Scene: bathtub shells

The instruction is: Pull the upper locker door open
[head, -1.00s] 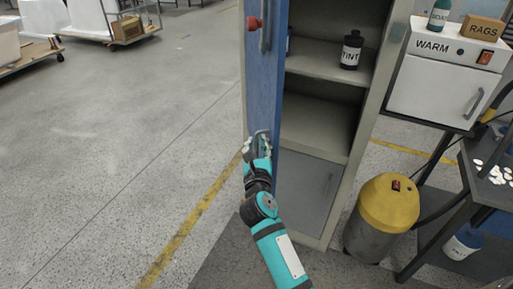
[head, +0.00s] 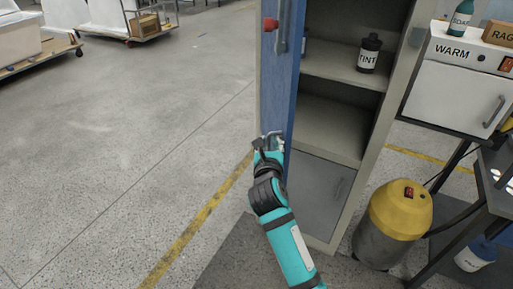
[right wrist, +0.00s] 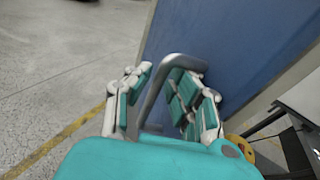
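The blue upper locker door (head: 275,85) stands swung out to the left, and the shelves behind it are exposed. My right gripper (head: 270,143) is low at the door's outer face. In the right wrist view, the door (right wrist: 225,45) fills the upper right. A grey bar handle (right wrist: 157,90) runs between the two spread fingers of my right gripper (right wrist: 165,100). The fingers look open, with no clear grip on the bar. Another grey handle (head: 282,27) and a red knob (head: 270,24) are higher on the door. My left gripper is not in view.
A black TINT bottle (head: 369,54) stands on a locker shelf. The lower grey door (head: 315,190) is shut. A yellow-topped canister (head: 398,215) and the WARM cabinet (head: 455,90) stand to the right.

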